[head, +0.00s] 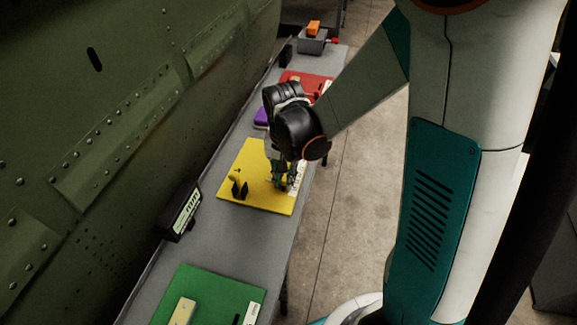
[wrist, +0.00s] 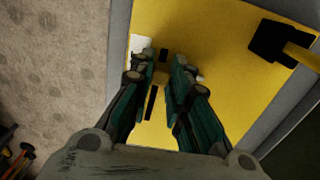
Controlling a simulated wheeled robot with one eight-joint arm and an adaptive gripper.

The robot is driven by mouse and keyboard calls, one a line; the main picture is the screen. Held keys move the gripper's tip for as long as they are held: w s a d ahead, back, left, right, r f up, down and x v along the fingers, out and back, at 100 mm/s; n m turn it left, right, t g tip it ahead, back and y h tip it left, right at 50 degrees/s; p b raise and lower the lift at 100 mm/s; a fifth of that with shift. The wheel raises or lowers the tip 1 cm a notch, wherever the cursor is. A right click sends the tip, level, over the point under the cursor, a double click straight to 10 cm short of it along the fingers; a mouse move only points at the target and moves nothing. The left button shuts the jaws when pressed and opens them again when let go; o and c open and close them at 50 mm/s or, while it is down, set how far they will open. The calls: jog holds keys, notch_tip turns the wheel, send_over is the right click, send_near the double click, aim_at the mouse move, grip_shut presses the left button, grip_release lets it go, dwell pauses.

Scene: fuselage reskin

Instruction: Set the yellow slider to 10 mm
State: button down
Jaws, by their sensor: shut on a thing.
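The yellow board (head: 262,160) lies flat on the grey bench, and it fills much of the wrist view (wrist: 225,40). My gripper (head: 284,182) is down at the board's right side, beside a white marked strip (head: 301,172). In the wrist view my gripper (wrist: 161,72) has its fingertips close together on the yellow slider's small knob (wrist: 160,78), which they mostly hide. A dark slot (wrist: 151,103) shows on the board beside the fingers. The slider's reading against the strip cannot be made out.
A black mount with a yellow lever (head: 240,184) stands on the board's left part. A black display marked mm (head: 182,211) stands nearby. A green board (head: 210,290) is in front; a red board (head: 308,82) and a grey box (head: 314,43) are behind. A green riveted fuselage wall (head: 110,120) borders the left.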

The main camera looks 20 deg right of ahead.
aim_at(284, 188)
jog(key=shift+s+a, duration=0.3)
jog(key=shift+s, duration=0.1)
jog(key=c, duration=1.5)
grip_release()
jog(key=shift+r, duration=0.5)
notch_tip(284, 188, up, 11)
jog(key=shift+s, duration=0.1)
jog(key=s+d+r+n+t, duration=0.1)
jog(key=s+r+n+t, duration=0.1)
jog(key=s, duration=0.1)
jog(key=s+d+r+n+t, duration=0.1)
jog(key=s+r+n+t, duration=0.1)
jog(key=s, duration=0.2)
jog(key=s+d+r+n+t, duration=0.1)
jog(key=s+r+n+t, duration=0.1)
jog(key=s+n+t, duration=0.1)
jog(key=shift+s+r, duration=0.2)
jog(key=shift+s, duration=0.05)
